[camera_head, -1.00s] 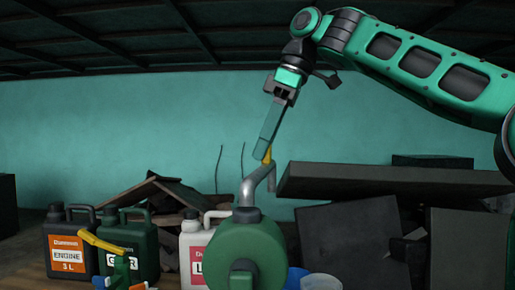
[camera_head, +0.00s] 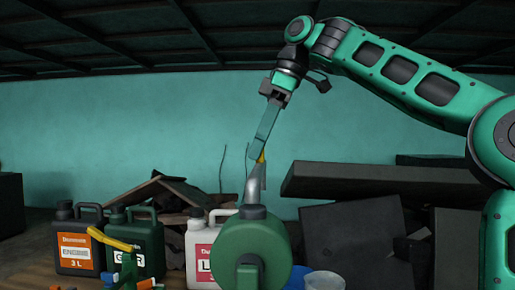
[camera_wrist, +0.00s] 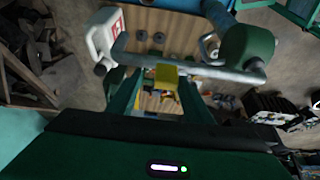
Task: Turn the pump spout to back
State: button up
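The green drum (camera_head: 250,250) stands at the front centre. The grey metal pump spout (camera_head: 254,187) rises from its top and looks nearly upright and foreshortened in the head view. In the wrist view the spout (camera_wrist: 190,66) crosses the picture as a long pipe, with the green drum part (camera_wrist: 246,47) at its right. A yellow tab (camera_wrist: 167,75) sits at the pipe. My gripper (camera_head: 261,158) reaches down to the spout's top. In the wrist view its two green fingers stand apart on either side of the tab, with a gap visible at the left. Contact cannot be told.
A dark engine oil jug (camera_head: 78,243), a green jug (camera_head: 136,243) and a white jug (camera_head: 202,247) stand left of the drum. A yellow-handled tool (camera_head: 113,240) is in front. Dark panels (camera_head: 355,240) lean at the right. The air above the jugs is clear.

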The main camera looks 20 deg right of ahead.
jog(key=shift+s+a, duration=0.1)
jog(key=shift+s, duration=0.05)
jog(key=shift+r, duration=0.1)
jog(key=shift+r, duration=0.2)
jog(key=w+v, duration=0.1)
jog(key=v, duration=0.6)
jog(key=shift+s, duration=0.35)
dwell(0.6)
